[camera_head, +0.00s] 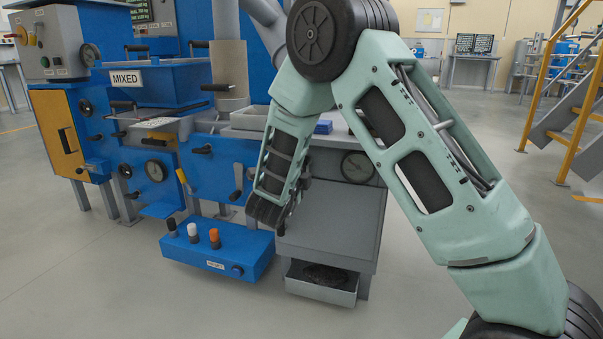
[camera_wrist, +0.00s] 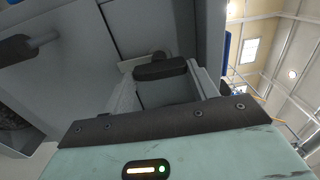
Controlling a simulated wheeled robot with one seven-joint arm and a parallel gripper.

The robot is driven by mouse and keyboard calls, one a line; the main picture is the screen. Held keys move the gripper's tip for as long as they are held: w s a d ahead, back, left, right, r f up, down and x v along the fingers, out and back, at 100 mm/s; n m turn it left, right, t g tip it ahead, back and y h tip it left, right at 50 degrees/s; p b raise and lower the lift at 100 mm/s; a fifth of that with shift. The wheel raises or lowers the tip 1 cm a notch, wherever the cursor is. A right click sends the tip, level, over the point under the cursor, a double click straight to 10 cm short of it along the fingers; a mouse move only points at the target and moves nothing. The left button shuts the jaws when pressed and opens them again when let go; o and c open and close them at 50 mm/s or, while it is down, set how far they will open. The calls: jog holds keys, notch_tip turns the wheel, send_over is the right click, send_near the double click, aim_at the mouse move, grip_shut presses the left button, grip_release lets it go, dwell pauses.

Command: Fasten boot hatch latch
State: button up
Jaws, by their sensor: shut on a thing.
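The grey boot housing (camera_head: 335,225) stands right of the blue machine, and its grey surface fills the upper part of the wrist view (camera_wrist: 75,75). A short dark latch handle (camera_wrist: 160,69) sits against that surface. My gripper (camera_wrist: 163,85) has its pale fingers on either side of this handle and is shut on it. In the head view my gripper (camera_head: 287,212) is at the left side of the housing, where my own wrist hides the latch. I cannot tell whether the latch is fastened.
A second dark handle (camera_wrist: 28,47) sticks out at the left of the wrist view. A blue control box (camera_head: 217,255) with several knobs lies low on the left. A grey tray (camera_head: 322,290) with dark material sits below the housing.

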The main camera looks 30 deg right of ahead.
jog(key=shift+f, duration=0.1)
dwell(0.3)
jog(key=o, duration=1)
jog(key=p+v, duration=0.6)
jog(key=v, duration=1.1)
jog(key=shift+s+a, duration=0.2)
jog(key=shift+w+p, duration=0.1)
jog(key=shift+p, duration=0.2)
